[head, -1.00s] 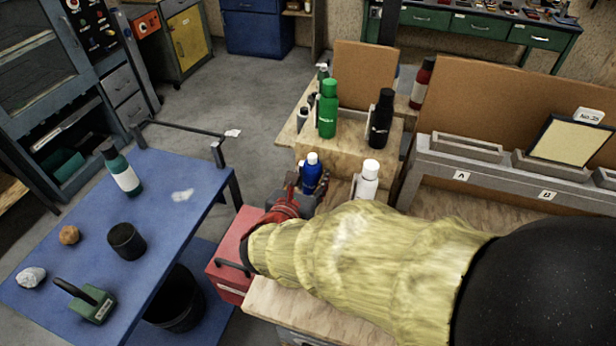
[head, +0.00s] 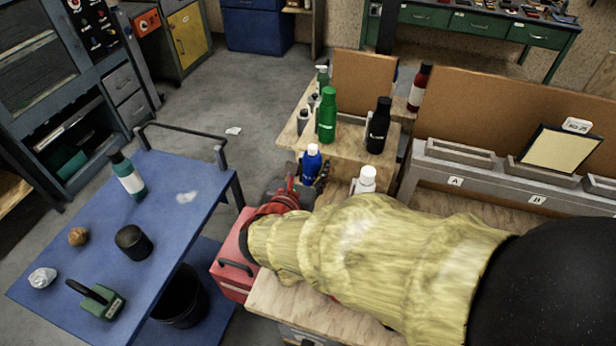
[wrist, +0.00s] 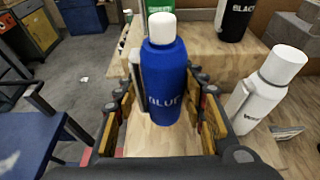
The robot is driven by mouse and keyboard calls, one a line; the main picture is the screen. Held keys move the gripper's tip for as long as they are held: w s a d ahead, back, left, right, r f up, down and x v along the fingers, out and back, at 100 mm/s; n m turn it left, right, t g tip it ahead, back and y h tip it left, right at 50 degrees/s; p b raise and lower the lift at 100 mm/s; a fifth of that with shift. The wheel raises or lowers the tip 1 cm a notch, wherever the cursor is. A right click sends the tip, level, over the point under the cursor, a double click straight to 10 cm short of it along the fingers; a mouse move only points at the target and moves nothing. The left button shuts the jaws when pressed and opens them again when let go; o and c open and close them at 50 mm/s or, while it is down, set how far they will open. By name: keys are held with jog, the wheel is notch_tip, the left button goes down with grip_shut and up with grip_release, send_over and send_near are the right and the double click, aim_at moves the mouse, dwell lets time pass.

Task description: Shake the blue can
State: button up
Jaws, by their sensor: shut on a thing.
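The blue can (head: 311,166), with a white cap, stands upright between the fingers of my gripper (head: 307,180). In the wrist view the blue can (wrist: 166,82) shows a partly covered white label, with my gripper (wrist: 163,92) shut on it, one finger on each side. The can appears to be held above the wooden surface; its base is partly hidden in the head view by the gripper and my yellow-sleeved arm.
A white can (wrist: 268,90) stands close on the right. A green can (head: 327,118) and a black can (head: 378,128) stand behind on the wooden ledge (head: 345,152). A red toolbox (head: 232,270) and a blue table (head: 178,225) lie to the left. Open floor shows behind.

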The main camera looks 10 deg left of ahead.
aim_at(311, 146)
jog(key=shift+r, duration=0.15)
notch_tip(311, 146, up, 8)
jog(key=p, duration=0.6)
jog(key=shift+p, duration=0.35)
